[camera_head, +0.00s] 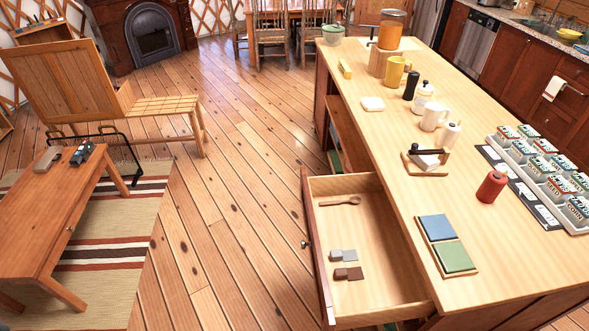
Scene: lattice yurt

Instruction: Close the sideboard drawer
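The sideboard (510,250) is a long wooden unit with a light top on the right. Its drawer (385,215) is pulled far out to the left, over the floor. A small round knob (305,244) is on the drawer's front panel. Inside the drawer lie a wooden spoon (340,201), a small grey-handled item (343,256) and a dark brown item (348,273). Neither of my grippers is in view.
Items crowd the sideboard top, including a red bottle (492,186), blue and green tiles (446,243) and a tray of tins (540,175). A low wooden table (45,215) stands on a striped rug (112,245) at left. The plank floor (235,200) between is clear.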

